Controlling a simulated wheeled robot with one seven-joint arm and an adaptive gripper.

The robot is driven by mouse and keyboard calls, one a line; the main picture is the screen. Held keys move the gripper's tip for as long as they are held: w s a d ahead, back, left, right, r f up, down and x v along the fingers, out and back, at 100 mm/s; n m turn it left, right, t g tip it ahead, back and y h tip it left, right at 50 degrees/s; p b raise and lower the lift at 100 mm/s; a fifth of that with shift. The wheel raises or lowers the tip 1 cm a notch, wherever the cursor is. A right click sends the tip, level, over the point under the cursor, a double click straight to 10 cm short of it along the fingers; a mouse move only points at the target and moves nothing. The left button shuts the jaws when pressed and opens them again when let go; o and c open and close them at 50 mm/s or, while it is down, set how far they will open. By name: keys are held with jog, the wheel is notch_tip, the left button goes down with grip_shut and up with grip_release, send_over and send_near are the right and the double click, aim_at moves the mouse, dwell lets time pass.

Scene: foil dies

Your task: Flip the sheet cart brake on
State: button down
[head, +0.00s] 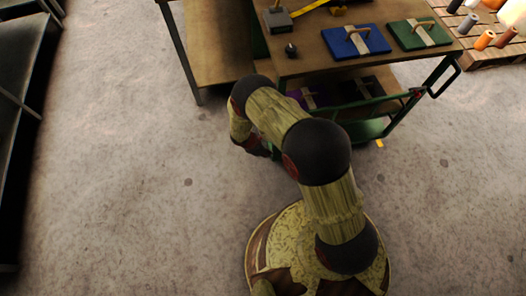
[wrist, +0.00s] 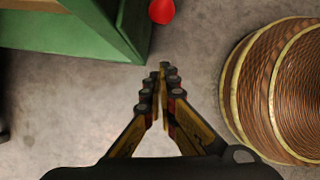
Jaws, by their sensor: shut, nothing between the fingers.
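My gripper (wrist: 164,72) is shut and empty over the floor, below and apart from the red part. Its fingertips are hidden in the head view.
Colored spools (head: 485,40) stand on a pallet at the upper right. A dark rack (head: 22,70) stands at left. The floor between is clear.

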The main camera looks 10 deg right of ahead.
jog(key=d, duration=0.2)
jog(key=d+b, duration=0.1)
jog(key=d, duration=0.1)
jog(key=shift+w+d, duration=0.1)
jog(key=shift+w, duration=0.3)
jog(key=shift+d+r+p, duration=0.3)
jog(key=shift+d+r, duration=0.35)
jog(key=shift+d, duration=0.15)
jog(key=s+a+r+p, duration=0.1)
jog(key=a+r+p, duration=0.2)
jog(key=a+r, duration=0.4)
jog(key=shift+p+v, duration=0.4)
jog(key=shift+v, duration=0.55)
